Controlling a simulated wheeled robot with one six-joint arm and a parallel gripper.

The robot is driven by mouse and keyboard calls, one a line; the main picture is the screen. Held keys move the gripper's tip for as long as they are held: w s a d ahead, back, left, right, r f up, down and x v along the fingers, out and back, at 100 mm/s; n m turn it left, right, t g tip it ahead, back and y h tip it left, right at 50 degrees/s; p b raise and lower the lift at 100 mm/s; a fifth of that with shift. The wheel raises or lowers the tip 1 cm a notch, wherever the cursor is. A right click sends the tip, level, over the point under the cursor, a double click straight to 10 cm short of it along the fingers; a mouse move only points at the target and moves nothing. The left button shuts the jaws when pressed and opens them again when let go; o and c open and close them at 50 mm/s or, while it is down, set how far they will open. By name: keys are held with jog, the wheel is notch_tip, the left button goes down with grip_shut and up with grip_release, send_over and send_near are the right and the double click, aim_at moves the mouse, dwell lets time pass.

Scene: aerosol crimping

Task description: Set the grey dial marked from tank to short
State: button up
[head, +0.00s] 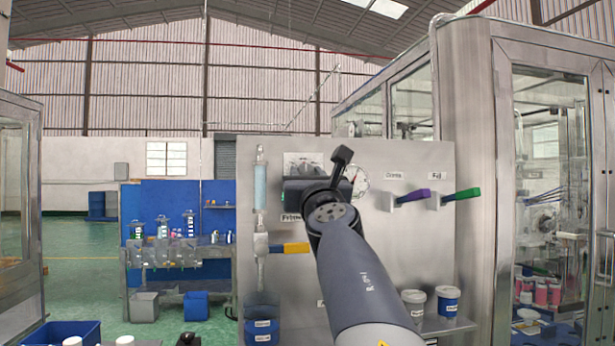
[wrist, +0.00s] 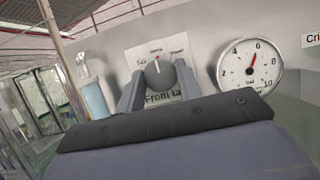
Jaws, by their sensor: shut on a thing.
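The grey dial (wrist: 159,77) sits on a white plate (wrist: 133,55) on the panel, seen in the wrist view. Its red mark points up, close to the top label. Small labels stand at left, top and right of the dial, too blurred to read surely. My gripper (wrist: 160,80) has one finger on each side of the dial and is shut on it. In the head view the plate (head: 303,160) shows above my wrist. The dial itself is hidden there by my arm.
A round gauge (wrist: 249,66) is just right of the dial. Purple (head: 412,196) and green (head: 461,195) handles stick out farther right. A yellow handle (head: 296,248) is lower, left of my arm. A clear blue tube (head: 260,185) stands at left.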

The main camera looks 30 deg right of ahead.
jog(key=shift+m+h+p, duration=0.5)
jog(key=shift+m, duration=0.5)
jog(key=m+g+h+p, duration=0.1)
jog(key=m, duration=0.2)
jog(key=shift+a+r, duration=0.1)
jog(key=shift+r, duration=0.05)
jog(key=m+g+h, duration=0.1)
jog(key=m, duration=0.1)
jog(key=m+h+p, duration=0.1)
jog(key=m, duration=0.2)
jog(key=m+g+h, duration=0.1)
jog(key=m, duration=0.1)
jog(key=shift+a+m+g+p, duration=0.1)
jog(key=shift+m+g+p, duration=0.2)
jog(key=shift+p, duration=0.1)
jog(key=o, duration=1)
jog(key=shift+c, duration=0.2)
jog(key=b+v, duration=0.3)
jog(key=v, duration=0.8)
jog(key=shift+w, duration=0.15)
